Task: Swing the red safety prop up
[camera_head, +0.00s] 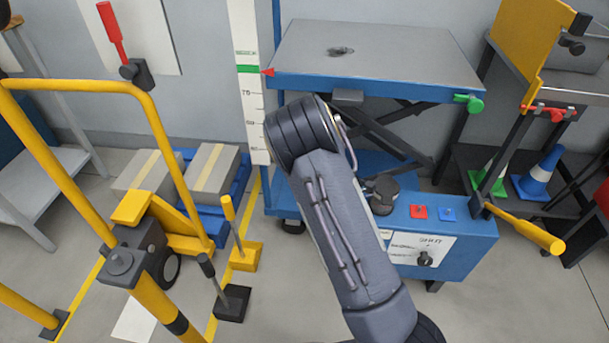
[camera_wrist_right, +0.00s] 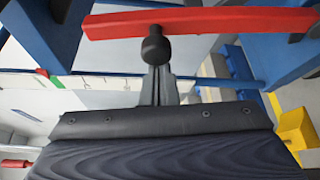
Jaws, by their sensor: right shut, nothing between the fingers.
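The red safety prop (camera_wrist_right: 205,21) is a long red bar across the top of the right wrist view. It lies between blue lift parts, and a round black knob (camera_wrist_right: 155,45) stands out from it. My right gripper (camera_wrist_right: 158,82) is shut and empty, its fingers pointing at the knob and overlapping it in view. I cannot tell whether they touch. In the head view my right arm reaches to the lift table (camera_head: 375,52) and hides the prop and gripper. My left gripper is not in view.
A blue control box (camera_head: 465,245) with red and blue buttons stands right of my arm. A yellow handle (camera_head: 525,230) juts out at right. A yellow rail (camera_head: 175,150) and boxes (camera_head: 212,170) on a blue pallet stand at left. A ruler post (camera_head: 247,80) stands beside the lift.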

